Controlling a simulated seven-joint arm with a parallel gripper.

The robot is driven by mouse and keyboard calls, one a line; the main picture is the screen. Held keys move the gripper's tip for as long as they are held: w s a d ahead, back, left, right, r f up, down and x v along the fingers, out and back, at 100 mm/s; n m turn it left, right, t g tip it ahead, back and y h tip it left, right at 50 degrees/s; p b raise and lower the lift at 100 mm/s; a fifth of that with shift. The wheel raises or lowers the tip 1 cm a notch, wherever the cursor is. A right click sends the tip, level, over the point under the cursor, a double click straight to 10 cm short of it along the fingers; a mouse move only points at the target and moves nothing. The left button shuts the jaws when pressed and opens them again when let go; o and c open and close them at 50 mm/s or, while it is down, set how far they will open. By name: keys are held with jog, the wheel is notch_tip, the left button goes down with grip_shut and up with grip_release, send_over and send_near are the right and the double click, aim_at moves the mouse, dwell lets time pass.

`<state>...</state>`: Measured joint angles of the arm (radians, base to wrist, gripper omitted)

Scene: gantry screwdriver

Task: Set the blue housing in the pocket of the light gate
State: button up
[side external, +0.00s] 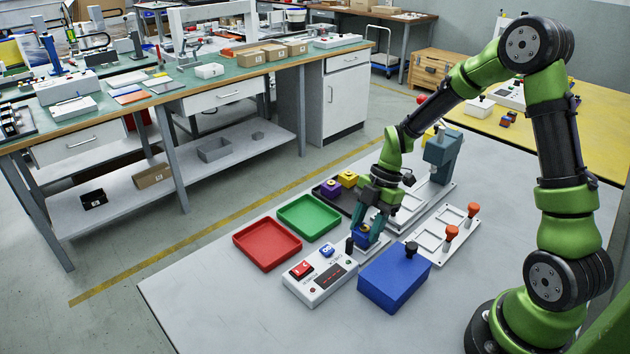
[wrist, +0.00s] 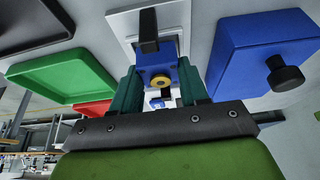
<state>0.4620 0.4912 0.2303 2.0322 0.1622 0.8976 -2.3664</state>
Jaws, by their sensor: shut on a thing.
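My gripper (side external: 363,232) points down and is shut on the blue housing (side external: 362,240), near the far end of the white control box. In the wrist view, the housing (wrist: 158,76) sits between the two teal fingers, with a yellow ring on its face. A black post (side external: 349,245) stands close beside it; the post also shows in the wrist view (wrist: 148,28).
A blue box (side external: 392,280) with a black knob stands close to the right. A red tray (side external: 267,246) and a green tray (side external: 308,217) lie to the left.

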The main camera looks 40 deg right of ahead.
aim_at(367, 227)
jog(key=shift+f, duration=0.3)
dwell(0.5)
jog(key=o, duration=1.4)
jog(key=shift+r, duration=0.15)
jog(key=shift+r, duration=3.9)
